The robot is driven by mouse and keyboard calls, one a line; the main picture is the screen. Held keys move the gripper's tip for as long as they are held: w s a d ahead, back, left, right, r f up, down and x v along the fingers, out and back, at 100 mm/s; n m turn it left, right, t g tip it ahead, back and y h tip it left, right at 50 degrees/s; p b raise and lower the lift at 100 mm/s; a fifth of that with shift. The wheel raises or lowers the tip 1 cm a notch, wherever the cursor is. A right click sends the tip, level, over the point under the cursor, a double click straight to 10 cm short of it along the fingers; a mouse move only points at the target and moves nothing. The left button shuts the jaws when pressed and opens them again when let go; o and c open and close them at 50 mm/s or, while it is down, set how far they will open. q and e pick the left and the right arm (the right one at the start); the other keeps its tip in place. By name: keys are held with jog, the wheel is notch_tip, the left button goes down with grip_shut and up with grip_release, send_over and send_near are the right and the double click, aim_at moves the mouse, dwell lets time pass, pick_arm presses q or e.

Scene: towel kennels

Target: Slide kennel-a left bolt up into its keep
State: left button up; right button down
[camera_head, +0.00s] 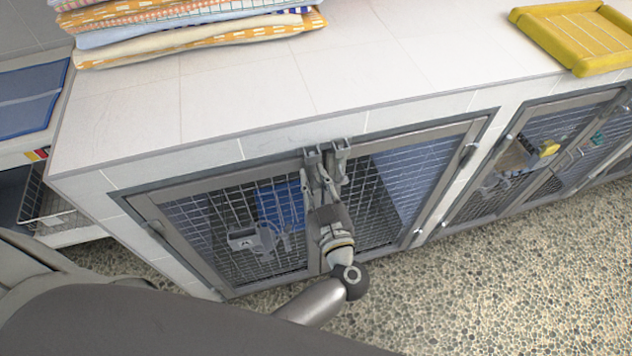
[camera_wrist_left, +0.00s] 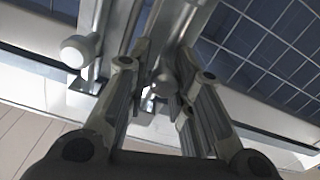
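The kennel with mesh double doors (camera_head: 137,202) stands below the white tiled top. Two grey bolt brackets sit side by side where its doors meet, a left one (camera_head: 311,156) and a right one (camera_head: 342,150). My left gripper (camera_head: 318,176) reaches up to the left bracket, its fingers partly covering the bolt there. In the left wrist view, a round bolt knob (camera_wrist_left: 164,86) lies between the fingers of my left gripper (camera_wrist_left: 160,100). I cannot tell whether they pinch it. The other bolt's pale knob (camera_wrist_left: 79,51) stands clear at the left. My right gripper is out of view.
Folded towels (camera_head: 200,27) and a yellow padded tray (camera_head: 575,38) lie on the tiled top (camera_head: 330,75). A second mesh-door kennel (camera_head: 462,210) is at the right. A wire basket (camera_head: 45,208) is at the left. The pebbled floor (camera_head: 500,280) in front is clear.

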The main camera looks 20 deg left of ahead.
aim_at(318, 188)
pick_arm(q)
jog(key=shift+o, duration=1.4)
jog(key=shift+w+f, duration=0.1)
jog(key=shift+f, duration=0.1)
jog(key=shift+s+d, duration=0.25)
jog(key=shift+s, duration=0.2)
jog(key=v, duration=0.6)
jog(key=shift+s+d, duration=0.15)
jog(key=shift+s, duration=0.1)
